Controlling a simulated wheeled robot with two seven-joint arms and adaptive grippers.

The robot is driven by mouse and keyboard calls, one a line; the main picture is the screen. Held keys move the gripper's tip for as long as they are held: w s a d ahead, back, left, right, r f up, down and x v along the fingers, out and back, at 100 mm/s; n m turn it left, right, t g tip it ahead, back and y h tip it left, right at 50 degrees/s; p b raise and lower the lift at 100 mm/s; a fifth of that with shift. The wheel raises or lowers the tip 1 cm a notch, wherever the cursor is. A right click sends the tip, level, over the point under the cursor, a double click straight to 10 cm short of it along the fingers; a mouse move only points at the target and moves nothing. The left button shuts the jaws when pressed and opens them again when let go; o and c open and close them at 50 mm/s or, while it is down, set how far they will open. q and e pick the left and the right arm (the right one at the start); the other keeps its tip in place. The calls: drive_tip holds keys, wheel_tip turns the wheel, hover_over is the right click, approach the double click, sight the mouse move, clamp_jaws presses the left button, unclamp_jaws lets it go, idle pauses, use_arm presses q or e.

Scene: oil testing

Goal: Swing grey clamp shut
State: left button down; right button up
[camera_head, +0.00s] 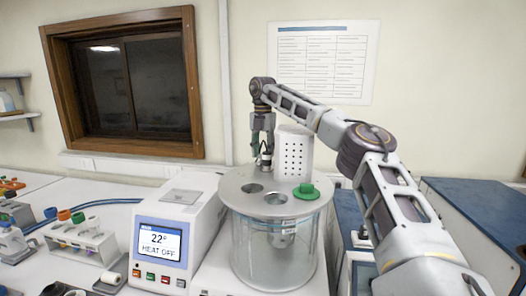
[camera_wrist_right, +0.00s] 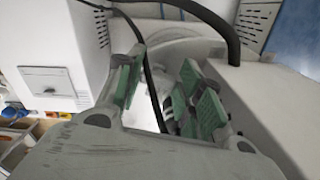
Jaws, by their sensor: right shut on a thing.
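My right gripper (camera_head: 264,146) reaches down from above at the back of the round bath lid, left of the perforated white cylinder. It is shut on a small part there, which I take to be the grey clamp (camera_head: 266,161); the fingers hide most of it. In the right wrist view the gripper (camera_wrist_right: 158,88) shows its green finger pads on either side of a gap, with a dark hose behind. The clamp's shape and swing angle cannot be made out. My left gripper is not in view.
The clear bath (camera_head: 275,262) has a grey lid (camera_head: 240,193) with holes and a green cap (camera_head: 306,191). The perforated cylinder (camera_head: 293,154) stands close to my gripper. The heater unit (camera_head: 160,243) reads 22° HEAT OFF. A tube rack (camera_head: 86,240) is at left.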

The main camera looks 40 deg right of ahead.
drive_tip(key=n+p, duration=0.5)
drive_tip(key=shift+w+a+r+p, duration=0.1)
drive_tip(key=shift+r+p, duration=0.05)
drive_tip(key=shift+p, duration=0.2)
drive_tip(key=shift+w+a+n+p, duration=0.1)
drive_tip(key=shift+n+p, duration=0.95)
drive_tip(key=shift+n, duration=0.55)
drive_tip(key=o, duration=1)
drive_tip(key=shift+r, duration=5.85)
